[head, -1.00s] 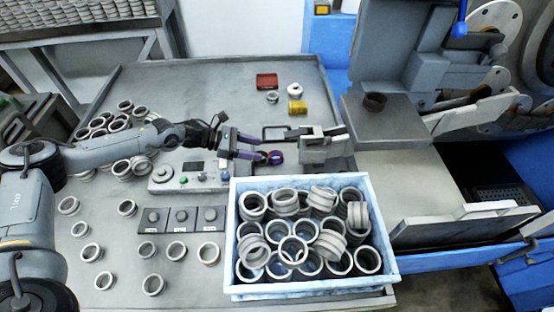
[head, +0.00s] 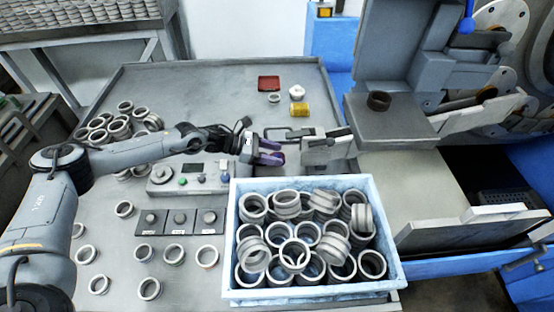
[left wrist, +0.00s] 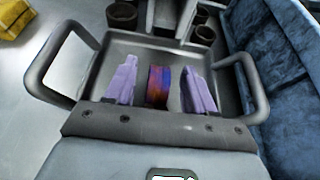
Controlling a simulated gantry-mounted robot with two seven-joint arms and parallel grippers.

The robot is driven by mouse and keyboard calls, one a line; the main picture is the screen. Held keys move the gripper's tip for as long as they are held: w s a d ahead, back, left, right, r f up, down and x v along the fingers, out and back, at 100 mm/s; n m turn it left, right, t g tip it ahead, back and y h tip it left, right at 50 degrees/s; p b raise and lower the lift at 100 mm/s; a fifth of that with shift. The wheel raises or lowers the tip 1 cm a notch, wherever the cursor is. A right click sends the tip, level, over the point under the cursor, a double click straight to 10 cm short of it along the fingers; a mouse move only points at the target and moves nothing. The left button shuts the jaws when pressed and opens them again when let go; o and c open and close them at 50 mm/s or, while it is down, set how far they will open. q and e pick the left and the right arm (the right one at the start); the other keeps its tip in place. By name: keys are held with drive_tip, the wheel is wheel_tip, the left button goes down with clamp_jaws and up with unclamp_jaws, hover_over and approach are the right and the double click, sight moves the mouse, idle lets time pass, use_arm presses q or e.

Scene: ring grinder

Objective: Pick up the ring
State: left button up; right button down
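In the left wrist view a ring (left wrist: 158,86) with red, purple and blue tones stands edge-on between the two purple fingers of my left gripper (left wrist: 160,84). A gap shows on each side of it, so the fingers are open around it and not closed on it. In the head view my left gripper (head: 276,153) is beside a grey block (head: 318,152) at the middle of the table, and its fingers largely hide the ring there. My right gripper does not show in either view.
A blue bin (head: 385,275) full of grey rings stands just in front. Several loose rings lie on the left. A control box (head: 190,178), a yellow cylinder (head: 299,110) and a red tray (head: 269,83) are nearby. A machine (head: 395,120) stands at right.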

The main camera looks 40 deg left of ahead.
use_arm(q)
clamp_jaws()
drive_tip(key=shift+r, duration=0.1)
